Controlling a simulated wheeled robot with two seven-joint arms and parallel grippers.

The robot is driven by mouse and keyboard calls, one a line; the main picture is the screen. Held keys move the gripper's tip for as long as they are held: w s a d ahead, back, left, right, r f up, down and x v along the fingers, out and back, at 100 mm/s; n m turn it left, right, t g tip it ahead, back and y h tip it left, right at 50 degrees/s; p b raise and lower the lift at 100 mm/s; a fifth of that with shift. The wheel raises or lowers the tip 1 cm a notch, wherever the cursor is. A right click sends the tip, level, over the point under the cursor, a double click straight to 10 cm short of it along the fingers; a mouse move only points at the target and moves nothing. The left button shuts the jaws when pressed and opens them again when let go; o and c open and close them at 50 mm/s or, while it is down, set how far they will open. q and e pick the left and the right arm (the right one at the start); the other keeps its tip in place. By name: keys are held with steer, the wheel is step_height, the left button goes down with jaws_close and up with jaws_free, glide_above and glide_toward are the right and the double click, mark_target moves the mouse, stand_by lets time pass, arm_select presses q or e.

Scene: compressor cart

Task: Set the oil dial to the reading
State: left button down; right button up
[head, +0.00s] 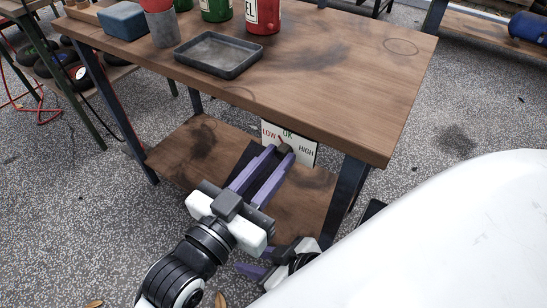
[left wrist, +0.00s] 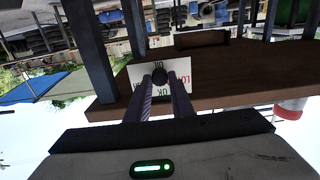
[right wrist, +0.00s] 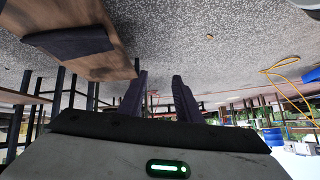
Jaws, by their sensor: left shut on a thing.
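The oil dial (head: 307,152) is a white plate under the front edge of the cart's top, marked LOW in red, OK in green and HIGH in black. Its dark knob (left wrist: 159,76) sits between the fingertips of my left gripper (head: 279,150), which is shut on it. A small reddish mark shows above the knob between LOW and OK; the fingers hide the lower part of the plate. In the left wrist view the dial's lettering is upside down. My right gripper (head: 246,269) is low beside the cart, and its fingers are apart and empty in the right wrist view (right wrist: 160,78).
The wooden cart top (head: 340,75) carries a grey tray (head: 218,55), a blue box (head: 122,20), a red-topped cup (head: 163,28) and red and green cans. A lower shelf (head: 200,150) lies under the dial. A cart leg (head: 350,195) stands right of the dial.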

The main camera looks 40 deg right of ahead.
arm_select(q)
steer(key=n+p, duration=0.3)
steer(key=shift+r, duration=0.1)
steer(key=shift+n+p, duration=0.35)
steer(key=shift+n, duration=0.65)
arm_select(e)
steer(key=shift+s+d+r+m+t+h, duration=0.2)
steer(key=shift+s+d+r, duration=0.2)
steer(key=shift+r, duration=0.25)
steer(key=shift+s+d+r+m+t+h, duration=0.1)
steer(key=shift+s+d+r+t, duration=0.15)
steer(key=shift+d+r, duration=0.3)
arm_select(q)
steer(key=c, duration=1.6)
jaws_free()
steer(key=shift+o, duration=0.2)
steer(key=p+v, duration=0.1)
steer(key=v, duration=0.9)
steer(key=shift+a, duration=0.15)
arm_select(e)
steer(key=shift+s+r, duration=0.1)
steer(key=shift+r, duration=0.05)
